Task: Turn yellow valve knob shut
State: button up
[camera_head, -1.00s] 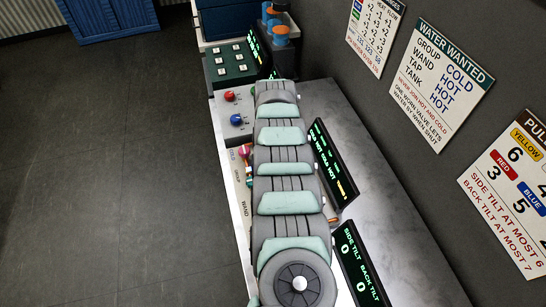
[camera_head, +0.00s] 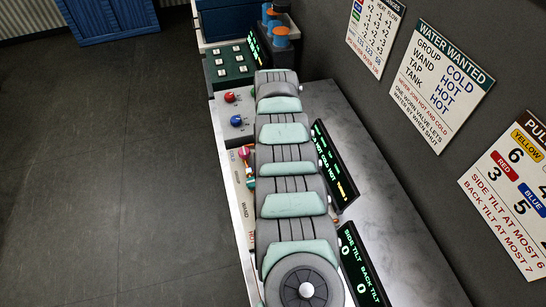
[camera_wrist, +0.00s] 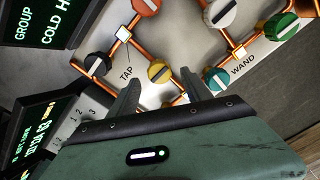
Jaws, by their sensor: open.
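The yellow valve knob (camera_wrist: 159,72) shows in the wrist view, round with a dark bar across its face, on the pale panel with copper pipes. My gripper (camera_wrist: 160,77) is open, with one finger to each side of the yellow knob in the picture. I cannot tell whether the fingers touch it or how far above the panel they are. In the head view my arm covers the yellow knob and my gripper.
Other knobs crowd the panel: black (camera_wrist: 98,64) left, orange (camera_wrist: 147,5) and white (camera_wrist: 220,12) above, green (camera_wrist: 283,25) and a teal-rimmed one (camera_wrist: 216,78) right. Display screens (camera_wrist: 35,128) stand at left. In the head view, red (camera_head: 230,97) and blue (camera_head: 236,120) knobs sit beyond.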

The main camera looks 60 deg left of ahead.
notch_tip(320, 180, up, 8)
jog(key=shift+f, duration=0.25)
dwell(0.5)
